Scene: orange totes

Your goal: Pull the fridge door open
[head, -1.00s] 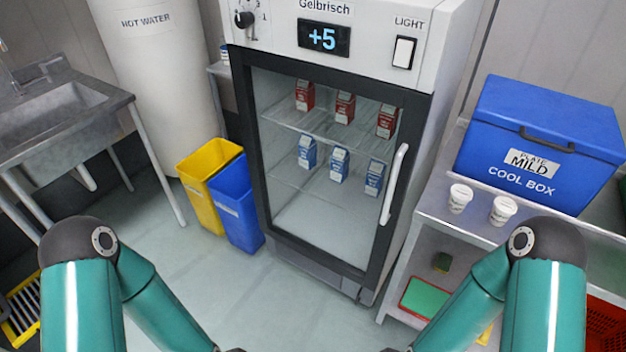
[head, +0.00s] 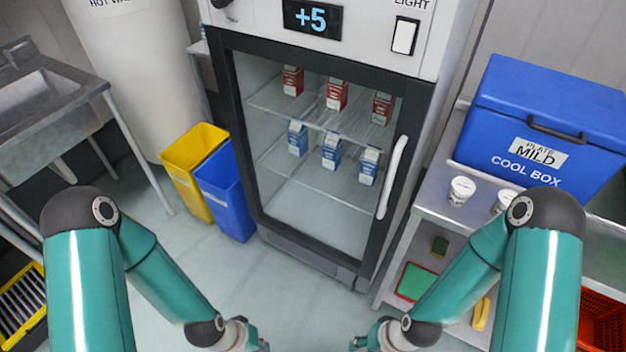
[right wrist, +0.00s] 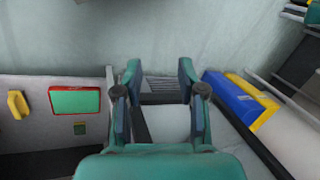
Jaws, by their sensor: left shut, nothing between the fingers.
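The fridge door (head: 318,215) is closed, with a black frame around a glass pane. Its white upright handle (head: 392,177) is on the right side. Red and blue cartons stand on shelves behind the glass. My left gripper (head: 262,346) shows at the bottom edge of the head view, shut and empty, below and left of the handle. My right gripper (head: 354,345) is at the bottom edge too, below the handle and apart from it. In the right wrist view, its two fingers (right wrist: 159,75) are spread with nothing between them. The handle cannot be made out there.
A steel table (head: 436,188) right of the fridge carries a blue cool box (head: 545,125) and white cups (head: 461,191). Yellow (head: 190,165) and blue (head: 226,192) bins stand left of the fridge. The floor (head: 170,270) before the fridge is clear.

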